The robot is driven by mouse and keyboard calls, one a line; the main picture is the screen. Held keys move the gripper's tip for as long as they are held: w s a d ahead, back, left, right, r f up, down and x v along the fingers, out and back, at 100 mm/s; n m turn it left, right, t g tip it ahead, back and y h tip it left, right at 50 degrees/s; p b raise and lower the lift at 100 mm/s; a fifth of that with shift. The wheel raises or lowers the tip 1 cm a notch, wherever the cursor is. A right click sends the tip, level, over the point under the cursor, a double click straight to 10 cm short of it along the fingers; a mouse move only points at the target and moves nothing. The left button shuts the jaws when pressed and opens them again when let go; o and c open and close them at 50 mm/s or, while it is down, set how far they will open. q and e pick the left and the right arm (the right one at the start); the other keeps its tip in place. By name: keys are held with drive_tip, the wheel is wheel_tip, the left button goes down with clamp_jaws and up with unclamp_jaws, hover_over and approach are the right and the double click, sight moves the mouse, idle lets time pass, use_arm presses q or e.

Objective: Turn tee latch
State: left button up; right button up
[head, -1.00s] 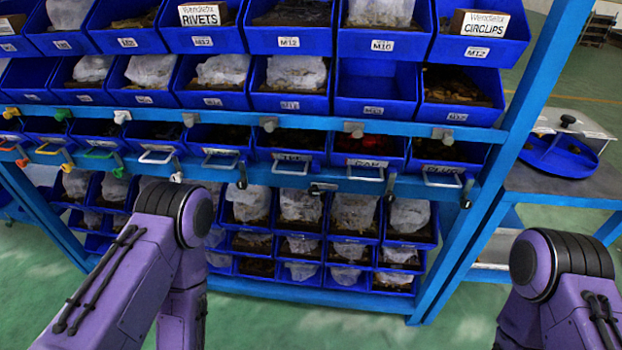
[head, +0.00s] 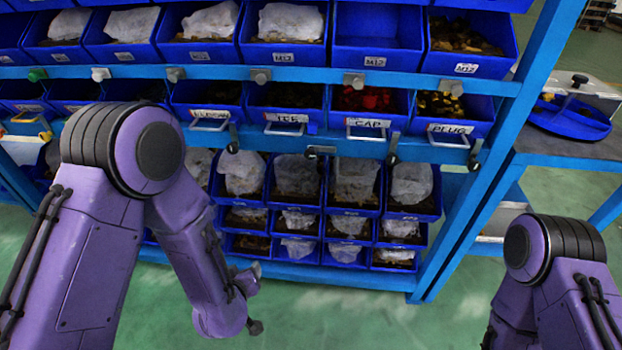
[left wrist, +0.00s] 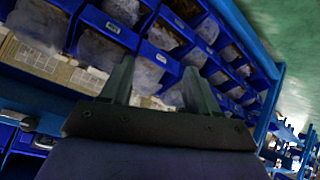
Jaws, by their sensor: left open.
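The tee drawer (head: 287,118) is in the lower row of the blue rack in the head view, with a white label and a pale handle. Its dark latch (head: 319,151) is at its lower right and lies sideways. The latches of the elbow (head: 233,139), cap (head: 392,149) and plug (head: 474,155) drawers hang down. My left arm reaches in below the drawer row, left of the tee latch. My left gripper (left wrist: 158,82) is open and empty in the left wrist view, pointing toward blue bins. I cannot make out the tee latch there. My right gripper is out of view.
Blue bins with bagged parts (head: 297,178) fill the rack below the drawers. Blue rails (head: 300,75) run across it. A blue upright (head: 500,150) bounds it on the right, beside a side table (head: 570,152). Green floor is clear in front.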

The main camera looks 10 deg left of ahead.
use_arm(q)
drive_tip(key=w+d+r+t+b, duration=0.3)
drive_tip(key=w+d+r+t, duration=0.15)
drive_tip(key=w, duration=0.35)
drive_tip(key=m+t+h+b, duration=0.1)
drive_tip(key=m+t+b, duration=0.1)
drive_tip(key=m+t, duration=0.15)
approach(310, 155)
drive_tip(key=shift+n, duration=0.25)
drive_tip(key=w, duration=0.8)
drive_tip(key=shift+w+a+f, duration=0.2)
drive_tip(key=shift+a+f, duration=0.05)
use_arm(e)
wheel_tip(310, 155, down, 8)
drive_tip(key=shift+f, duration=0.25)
use_arm(q)
drive_tip(key=shift+c, duration=0.2)
drive_tip(key=c, duration=1)
